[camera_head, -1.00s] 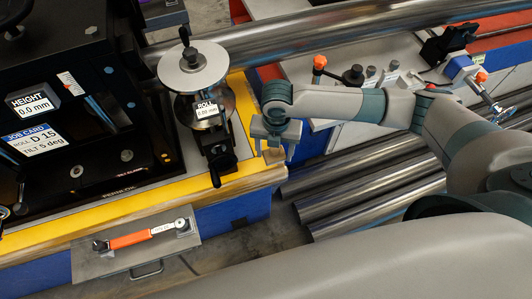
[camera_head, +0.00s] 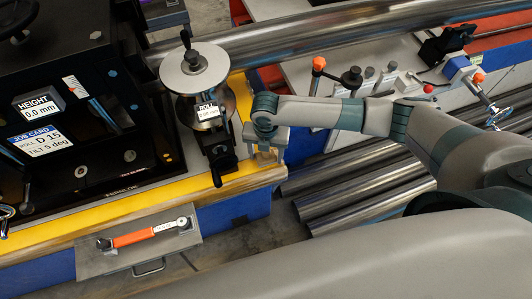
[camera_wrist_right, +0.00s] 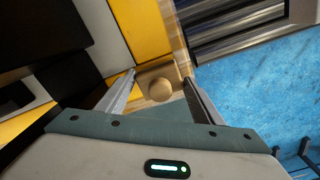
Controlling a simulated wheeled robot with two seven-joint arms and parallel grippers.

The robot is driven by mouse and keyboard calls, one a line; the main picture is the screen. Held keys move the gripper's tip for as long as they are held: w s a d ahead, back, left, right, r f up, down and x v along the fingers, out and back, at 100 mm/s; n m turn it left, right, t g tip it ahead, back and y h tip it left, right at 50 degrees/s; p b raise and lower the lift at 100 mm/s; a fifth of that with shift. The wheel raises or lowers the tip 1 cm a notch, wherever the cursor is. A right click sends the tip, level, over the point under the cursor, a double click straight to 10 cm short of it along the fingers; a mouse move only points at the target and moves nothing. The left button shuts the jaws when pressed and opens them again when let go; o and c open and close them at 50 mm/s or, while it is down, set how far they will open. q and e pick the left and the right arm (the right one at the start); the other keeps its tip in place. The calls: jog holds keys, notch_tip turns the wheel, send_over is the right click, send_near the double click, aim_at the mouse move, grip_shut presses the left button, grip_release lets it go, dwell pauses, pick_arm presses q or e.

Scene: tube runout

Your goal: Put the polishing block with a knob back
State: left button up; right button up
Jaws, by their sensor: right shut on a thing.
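The polishing block (camera_wrist_right: 168,72) is a tan, wood-coloured block with a round knob (camera_wrist_right: 159,89) on it. In the right wrist view it sits between the fingertips of my right gripper (camera_wrist_right: 160,77), which is shut on it. In the head view my right gripper (camera_head: 266,150) points down at the right end of the yellow-edged bench (camera_head: 240,178), just right of the roll stand. The block is mostly hidden there by the gripper. I cannot tell whether the block touches the bench top. My left gripper is not in view.
The roll stand (camera_head: 212,140) with its round plate is close on the left of the gripper. A black machine (camera_head: 90,110) stands further left. An orange-handled wrench (camera_head: 143,237) lies on a grey tray (camera_head: 110,262) in front. Steel tubes (camera_head: 350,180) lie low on the right.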

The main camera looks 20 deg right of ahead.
jog(key=shift+f, duration=0.3)
jog(key=o, duration=1)
jog(key=shift+f, duration=0.15)
notch_tip(320, 180, up, 12)
jog(key=shift+r+b, duration=0.2)
jog(key=shift+b, duration=0.8)
